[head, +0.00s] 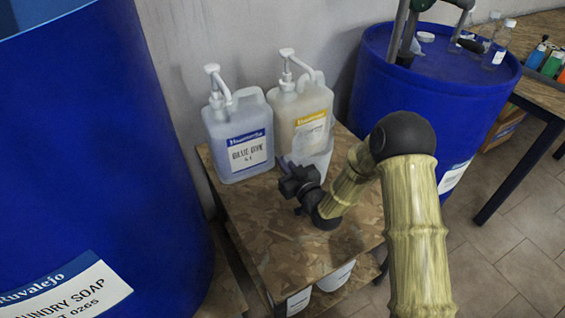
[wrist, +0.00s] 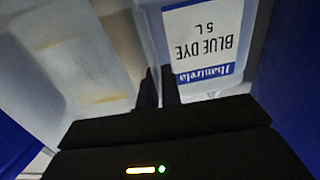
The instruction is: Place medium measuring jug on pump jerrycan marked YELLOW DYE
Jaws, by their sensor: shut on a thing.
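The pump jerrycan with the yellow label (head: 300,107) stands at the back of the wooden stand, its white pump on top; its lower front is partly hidden and its label text is not readable. The pump jerrycan marked BLUE DYE (head: 237,140) stands to its left, and its label also shows upside down in the wrist view (wrist: 205,45). My gripper (head: 290,172) is shut on a translucent measuring jug (head: 314,158), held in front of the yellow-labelled jerrycan. The jug fills the left of the wrist view (wrist: 65,60), beside the dark fingers. I cannot tell whether it touches the jerrycan.
The wooden stand (head: 275,235) is bare at its front. A big blue LAUNDRY SOAP drum (head: 90,150) fills the left. Another blue drum (head: 440,95) with grey pipework stands at the right. White labelled containers (head: 336,277) show below the stand's front edge.

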